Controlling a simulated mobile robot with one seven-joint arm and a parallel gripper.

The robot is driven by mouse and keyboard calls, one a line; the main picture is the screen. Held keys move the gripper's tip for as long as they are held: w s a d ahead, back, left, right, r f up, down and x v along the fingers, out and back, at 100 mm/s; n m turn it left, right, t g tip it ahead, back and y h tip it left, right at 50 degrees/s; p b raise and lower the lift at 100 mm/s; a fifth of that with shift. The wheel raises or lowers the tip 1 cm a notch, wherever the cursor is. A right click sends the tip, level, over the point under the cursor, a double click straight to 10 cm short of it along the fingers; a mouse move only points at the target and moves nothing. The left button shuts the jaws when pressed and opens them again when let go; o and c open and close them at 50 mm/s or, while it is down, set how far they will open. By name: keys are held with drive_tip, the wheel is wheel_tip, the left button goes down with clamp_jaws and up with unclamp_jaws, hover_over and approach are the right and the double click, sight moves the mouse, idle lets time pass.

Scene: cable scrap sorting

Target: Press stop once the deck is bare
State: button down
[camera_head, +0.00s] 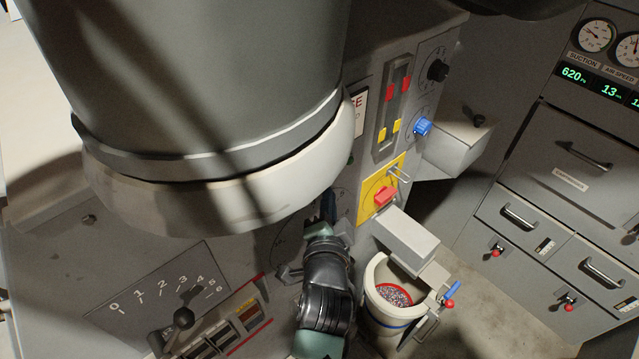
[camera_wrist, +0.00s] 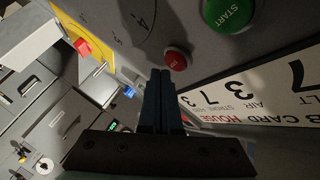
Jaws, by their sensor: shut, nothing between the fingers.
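In the wrist view a round red button (camera_wrist: 177,58) sits on the grey panel beside the larger green START button (camera_wrist: 229,10). The lettering on the red button is too small to read. My gripper (camera_wrist: 160,73) is shut and empty, its fingertips pointing at the panel just left of and below the red button in the picture. I cannot tell whether they touch the panel. In the head view my gripper (camera_head: 328,207) is at the panel, partly behind a large grey cylinder. No deck surface is recognisable in either view.
A red block handle (camera_head: 384,196) on a yellow plate, a blue knob (camera_head: 423,126) and sliders (camera_head: 392,105) lie right of my gripper. A bucket (camera_head: 376,308) with granules stands below a chute (camera_head: 402,236). A lever (camera_head: 183,318) stands at lower left.

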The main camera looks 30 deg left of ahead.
drive_tip(key=shift+s+d+b, duration=0.3)
drive_tip(key=shift+d, duration=0.5)
drive_tip(key=shift+s+d+b, duration=0.25)
drive_tip(key=shift+d+b, duration=0.1)
drive_tip(key=shift+d, duration=0.45)
drive_tip(key=shift+s+d+b, duration=0.3)
drive_tip(key=shift+d, duration=0.5)
drive_tip(key=w+d+r+n+t+h+b, duration=0.1)
drive_tip(key=d+r+n+t, duration=0.15)
drive_tip(key=r, duration=0.95)
drive_tip(key=w+d+r+n+t+h+b, duration=0.15)
drive_tip(key=d+r+t, duration=0.25)
drive_tip(key=r, duration=0.8)
drive_tip(key=s+d+r+t+h, duration=0.1)
drive_tip(key=s+d+r+t, duration=0.1)
drive_tip(key=s+r, duration=0.2)
drive_tip(key=s+d+r+n+t+h+b, duration=0.1)
drive_tip(key=s+d+r+t+h, duration=0.1)
drive_tip(key=r, duration=0.8)
drive_tip(key=s+d+r+n+t+h+b, duration=0.1)
drive_tip(key=s+d+r+t, duration=0.2)
drive_tip(key=s+r, duration=0.4)
drive_tip(key=shift+d+r, duration=0.25)
drive_tip(key=shift+d, duration=0.4)
